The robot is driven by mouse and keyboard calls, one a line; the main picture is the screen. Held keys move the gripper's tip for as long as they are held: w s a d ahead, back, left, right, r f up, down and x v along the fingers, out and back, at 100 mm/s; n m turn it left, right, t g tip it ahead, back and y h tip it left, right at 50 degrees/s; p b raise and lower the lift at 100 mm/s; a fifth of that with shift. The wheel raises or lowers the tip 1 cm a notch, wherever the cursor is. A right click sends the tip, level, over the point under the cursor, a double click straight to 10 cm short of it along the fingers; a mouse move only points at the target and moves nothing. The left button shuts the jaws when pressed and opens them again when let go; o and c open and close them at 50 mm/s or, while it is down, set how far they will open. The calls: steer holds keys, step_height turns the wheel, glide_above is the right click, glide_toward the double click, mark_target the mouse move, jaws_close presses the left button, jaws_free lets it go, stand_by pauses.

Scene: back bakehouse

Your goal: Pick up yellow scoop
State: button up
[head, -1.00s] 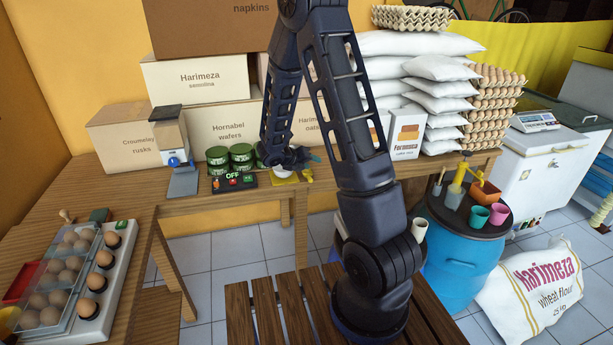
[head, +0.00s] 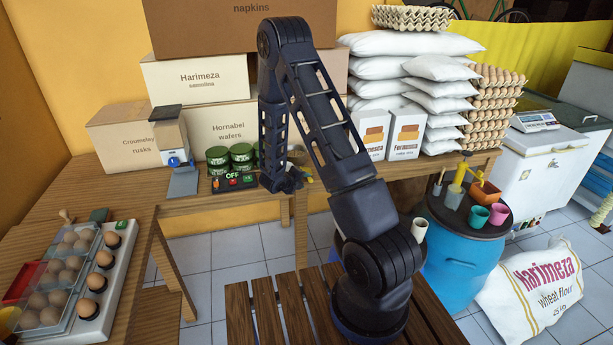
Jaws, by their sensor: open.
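My gripper (head: 284,186) is at the front edge of the back bench, low over the bench top, right of the green tins. Its jaws are open, but my own arm partly covers them. A small yellow-orange bit (head: 308,176) shows just right of the gripper; it may be part of the yellow scoop, but it is too small to tell. The rest of that spot is hidden behind my gripper and wrist. I cannot tell whether the jaws are around anything or touching it.
Left of my gripper are a black switch panel (head: 234,182), green tins (head: 241,157) and a grinder-like device (head: 183,183). Two white boxes (head: 408,134) and flour sacks (head: 437,92) stand to the right. An egg tray (head: 112,287) lies at front left.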

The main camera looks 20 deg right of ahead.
mark_target(309, 180)
steer(key=shift+x, duration=2.85)
steer(key=shift+w+a, duration=0.15)
jaws_close()
step_height(309, 180, up, 20)
steer(key=w+a+m+g, duration=0.1)
steer(key=w+a+g, duration=0.2)
steer(key=w+g, duration=0.2)
steer(key=w+a+m+g+y, duration=0.1)
steer(key=w+a+g, duration=0.3)
steer(key=w, duration=0.4)
steer(key=shift+w+a+m+g, duration=0.35)
steer(key=shift+m+g, duration=0.05)
steer(key=shift+g, duration=0.4)
